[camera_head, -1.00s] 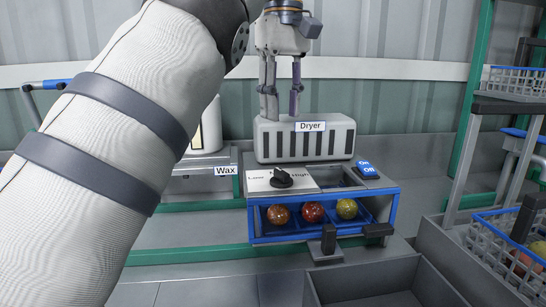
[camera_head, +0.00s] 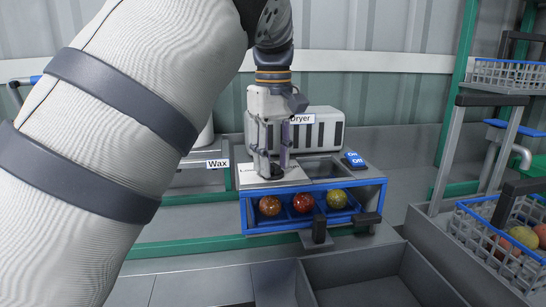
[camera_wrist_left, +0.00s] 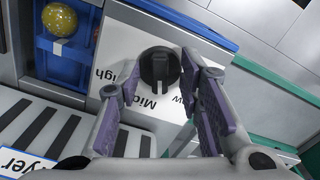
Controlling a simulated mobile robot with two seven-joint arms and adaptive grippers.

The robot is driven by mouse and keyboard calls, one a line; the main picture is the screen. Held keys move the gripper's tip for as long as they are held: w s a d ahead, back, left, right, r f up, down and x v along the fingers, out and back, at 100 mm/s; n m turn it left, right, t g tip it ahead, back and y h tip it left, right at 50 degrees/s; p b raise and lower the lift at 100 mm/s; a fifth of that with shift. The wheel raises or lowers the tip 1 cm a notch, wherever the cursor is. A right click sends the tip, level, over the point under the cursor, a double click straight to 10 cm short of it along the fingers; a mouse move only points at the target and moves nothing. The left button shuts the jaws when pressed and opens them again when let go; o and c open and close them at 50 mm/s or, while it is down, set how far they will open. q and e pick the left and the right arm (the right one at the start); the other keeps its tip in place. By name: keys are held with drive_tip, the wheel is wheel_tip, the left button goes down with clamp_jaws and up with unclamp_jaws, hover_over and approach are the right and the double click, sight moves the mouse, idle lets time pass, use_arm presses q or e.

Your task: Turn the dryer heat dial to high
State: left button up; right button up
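The heat dial (camera_wrist_left: 160,68) is a black round knob with a raised ridge on a white label plate (camera_wrist_left: 127,50) in the left wrist view. "Mid" and part of "High" are readable there; "Low" is partly hidden. The ridge lies roughly in line with "Mid", but I cannot tell which end is the pointer. My left gripper (camera_head: 271,166) is over the plate at the front of the dryer (camera_head: 322,130), pointing down. Its fingers (camera_wrist_left: 160,78) are open, one on each side of the dial; contact is not clear. My right gripper is not in view.
A blue on/off button (camera_head: 354,159) is right of the plate. The wax unit's sign (camera_head: 217,164) is to the left. Grey bins (camera_head: 385,255) are in front, and wire baskets (camera_head: 462,210) stand at right.

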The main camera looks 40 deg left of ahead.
use_arm(q)
clamp_jaws()
drive_tip(key=shift+r+m+p, duration=0.15)
drive_tip(key=shift+m+p, duration=0.2)
drive_tip(key=shift+m, duration=0.45)
drive_tip(key=m, duration=0.2)
drive_tip(key=shift+m, duration=0.3)
drive_tip(key=m, duration=0.6)
drive_tip(key=shift+s+a, duration=0.1)
drive_tip(key=m, duration=0.6)
drive_tip(key=shift+a, duration=0.1)
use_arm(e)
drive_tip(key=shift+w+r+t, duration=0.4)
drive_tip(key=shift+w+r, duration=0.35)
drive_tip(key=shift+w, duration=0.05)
use_arm(q)
drive_tip(key=shift+m, duration=0.4)
